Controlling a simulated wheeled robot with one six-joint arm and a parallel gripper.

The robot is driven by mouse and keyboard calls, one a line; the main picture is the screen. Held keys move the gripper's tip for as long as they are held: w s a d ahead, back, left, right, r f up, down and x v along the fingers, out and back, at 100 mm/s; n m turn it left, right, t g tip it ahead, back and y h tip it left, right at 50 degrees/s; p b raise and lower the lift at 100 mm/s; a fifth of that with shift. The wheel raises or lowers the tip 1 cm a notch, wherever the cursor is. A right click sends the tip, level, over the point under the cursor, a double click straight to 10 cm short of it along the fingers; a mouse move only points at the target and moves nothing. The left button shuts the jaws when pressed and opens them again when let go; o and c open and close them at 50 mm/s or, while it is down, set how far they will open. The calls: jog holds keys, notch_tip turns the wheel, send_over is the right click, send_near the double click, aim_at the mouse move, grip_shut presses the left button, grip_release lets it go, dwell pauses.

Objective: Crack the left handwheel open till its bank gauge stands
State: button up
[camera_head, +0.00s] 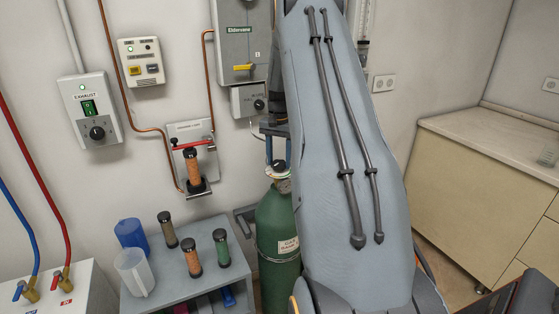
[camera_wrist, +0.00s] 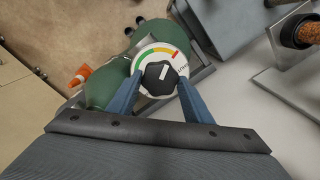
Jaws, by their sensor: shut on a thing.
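My gripper (camera_wrist: 160,82) has its two blue fingers shut on the sides of a black handwheel (camera_wrist: 160,75) with a white pointer mark. A white dial (camera_wrist: 148,54) with green, yellow and red arcs lies around the handwheel, its lettering too small to read. In the head view my gripper (camera_head: 278,160) points down over a green gas cylinder (camera_head: 274,232), and a small pale dial (camera_head: 279,171) shows at its top. Green cylinder surfaces (camera_wrist: 107,86) also lie below the dial in the wrist view. My arm hides what is right of the cylinder. I cannot make out a separate bank gauge.
A grey stand (camera_head: 190,281) left of the cylinder bears several capped tubes and cups. An orange cone (camera_wrist: 81,74) shows on the floor. A beige counter (camera_head: 480,170) stands right.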

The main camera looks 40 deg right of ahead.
aim_at(280, 163)
jog(key=shift+n, duration=1.6)
jog(key=shift+d, duration=0.1)
jog(key=o, duration=1.1)
jog(key=shift+s, duration=0.1)
jog(key=shift+c, duration=0.2)
jog(key=shift+r+b, duration=0.15)
jog(key=shift+b, duration=0.15)
notch_tip(280, 163, up, 8)
jog(key=shift+f+b, duration=0.15)
jog(key=shift+b, duration=1.1)
